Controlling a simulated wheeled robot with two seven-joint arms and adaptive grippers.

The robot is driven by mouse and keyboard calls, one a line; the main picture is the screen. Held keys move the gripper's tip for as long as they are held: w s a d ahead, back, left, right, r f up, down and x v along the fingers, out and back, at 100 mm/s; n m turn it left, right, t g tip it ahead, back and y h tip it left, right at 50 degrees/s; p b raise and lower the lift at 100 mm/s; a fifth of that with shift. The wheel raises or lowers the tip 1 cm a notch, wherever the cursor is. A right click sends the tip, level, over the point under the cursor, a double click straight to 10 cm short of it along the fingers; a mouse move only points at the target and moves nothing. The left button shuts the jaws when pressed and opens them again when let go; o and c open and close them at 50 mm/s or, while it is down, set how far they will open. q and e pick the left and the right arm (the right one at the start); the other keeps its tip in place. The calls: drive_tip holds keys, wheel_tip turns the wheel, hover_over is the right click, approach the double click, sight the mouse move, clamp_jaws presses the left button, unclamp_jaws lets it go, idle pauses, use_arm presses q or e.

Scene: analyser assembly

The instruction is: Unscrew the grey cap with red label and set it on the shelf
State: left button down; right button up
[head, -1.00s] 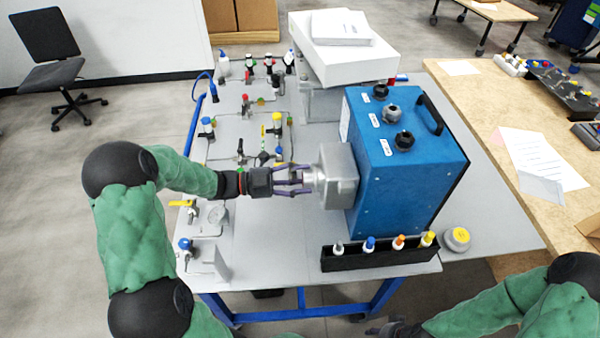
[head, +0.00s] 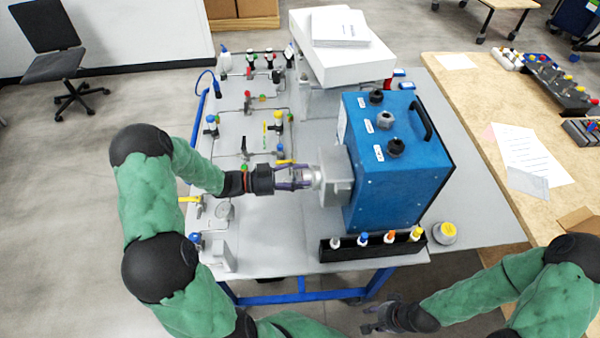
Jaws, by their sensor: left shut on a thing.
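The blue analyser box (head: 400,180) stands on the grey table, with a grey housing (head: 338,176) on its left side. A grey, round cap (head: 316,177) is at the left end of the housing. My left gripper (head: 302,178) reaches it from the left, level, with its fingers shut around it. The fingers partly hide the cap, and I see no red label on it. My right gripper (head: 372,318) is low, in front of the table, apart from everything; its fingers are too small to read. A separate grey cap with a yellow label (head: 445,232) lies right of the box.
A black rack (head: 345,252) with several coloured-top bottles stands along the table's front edge. Valves and tubing fill the left half of the table. A white box (head: 340,58) sits on a grey stand behind the analyser. A wooden table (head: 480,110) stands at right.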

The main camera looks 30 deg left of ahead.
use_arm(q)
drive_tip(key=n+p, duration=0.6)
drive_tip(key=n, duration=0.1)
drive_tip(key=n+p, duration=0.3)
drive_tip(key=shift+s+d+r+n, duration=0.1)
drive_tip(key=shift+d+r+n, duration=0.1)
drive_tip(key=shift+r+n, duration=0.1)
drive_tip(key=c, duration=1.1)
unclamp_jaws()
drive_tip(key=shift+f, duration=0.1)
drive_tip(key=c, duration=0.9)
drive_tip(key=shift+s+a, duration=0.2)
drive_tip(key=shift+a, duration=0.25)
clamp_jaws()
drive_tip(key=shift+s+a, duration=0.1)
drive_tip(key=shift+s+a, duration=0.15)
drive_tip(key=shift+a, duration=0.05)
